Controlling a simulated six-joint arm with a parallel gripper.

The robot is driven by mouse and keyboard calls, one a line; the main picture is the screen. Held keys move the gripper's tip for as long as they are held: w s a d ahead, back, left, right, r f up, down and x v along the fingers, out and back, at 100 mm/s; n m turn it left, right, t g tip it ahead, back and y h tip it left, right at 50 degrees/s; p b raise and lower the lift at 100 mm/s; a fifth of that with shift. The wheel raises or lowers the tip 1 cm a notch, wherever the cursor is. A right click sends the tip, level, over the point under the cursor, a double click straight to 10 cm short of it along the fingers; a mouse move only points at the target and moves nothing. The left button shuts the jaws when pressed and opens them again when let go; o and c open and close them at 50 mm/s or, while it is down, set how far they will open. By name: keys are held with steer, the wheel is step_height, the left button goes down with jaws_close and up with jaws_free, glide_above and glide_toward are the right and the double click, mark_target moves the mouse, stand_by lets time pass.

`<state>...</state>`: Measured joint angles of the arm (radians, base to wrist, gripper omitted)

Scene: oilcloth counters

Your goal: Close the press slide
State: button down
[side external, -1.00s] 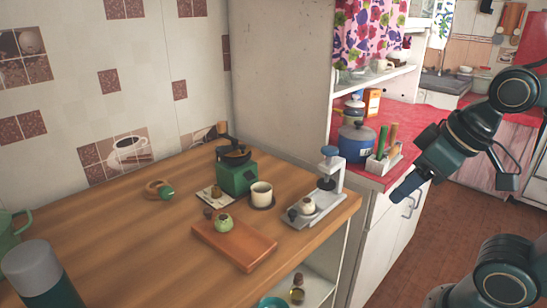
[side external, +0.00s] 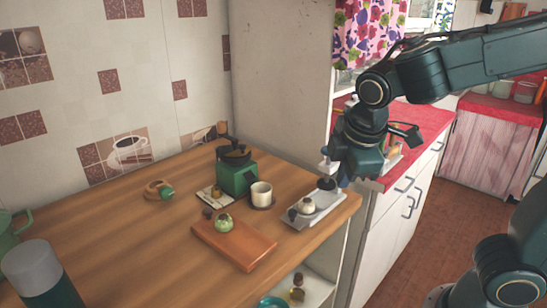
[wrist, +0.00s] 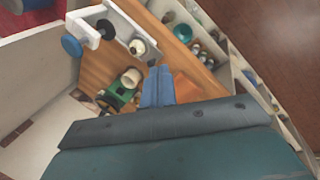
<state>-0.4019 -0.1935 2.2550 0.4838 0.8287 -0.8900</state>
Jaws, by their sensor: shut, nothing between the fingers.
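The press (side external: 317,213) stands at the right end of the wooden counter, with a flat grey base, an upright and a dark plunger. A pale round knob (side external: 306,205) sits on the front part of the base. My blue fingers (wrist: 158,72) are together and empty, right of the pale knob in that view. I cannot tell whether they touch the press.
A wooden board (side external: 237,247) with a green round item (side external: 224,223) lies left of the press. A white cup (side external: 262,194) and a green grinder (side external: 238,178) stand behind the board. A red-topped counter (side external: 425,120) is behind.

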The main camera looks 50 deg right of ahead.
steer(key=w+a+f+n+h, duration=0.2)
steer(key=w+a+f+n, duration=0.1)
steer(key=a+n, duration=0.3)
steer(key=w+a+f+n+h, duration=0.3)
steer(key=a+f+n, duration=0.2)
steer(key=n, duration=0.2)
steer(key=shift+w+a+t, duration=0.3)
steer(key=shift+w+a, duration=0.05)
glide_toward(292, 219)
steer(key=f, duration=0.3)
steer(key=shift+s+a+f, duration=0.1)
steer(key=shift+a+f, duration=0.1)
steer(key=shift+a, duration=0.1)
steer(key=shift+w+d+f, duration=0.1)
steer(key=shift+w+d, duration=0.1)
steer(key=shift+d, duration=0.25)
steer(key=shift+w+d, duration=0.25)
steer(key=shift+d, duration=0.2)
steer(key=shift+w+d+f, duration=0.1)
steer(key=shift+w+d, duration=0.1)
steer(key=shift+d, duration=0.25)
steer(key=shift+w+d, duration=0.25)
steer(key=shift+d, duration=0.15)
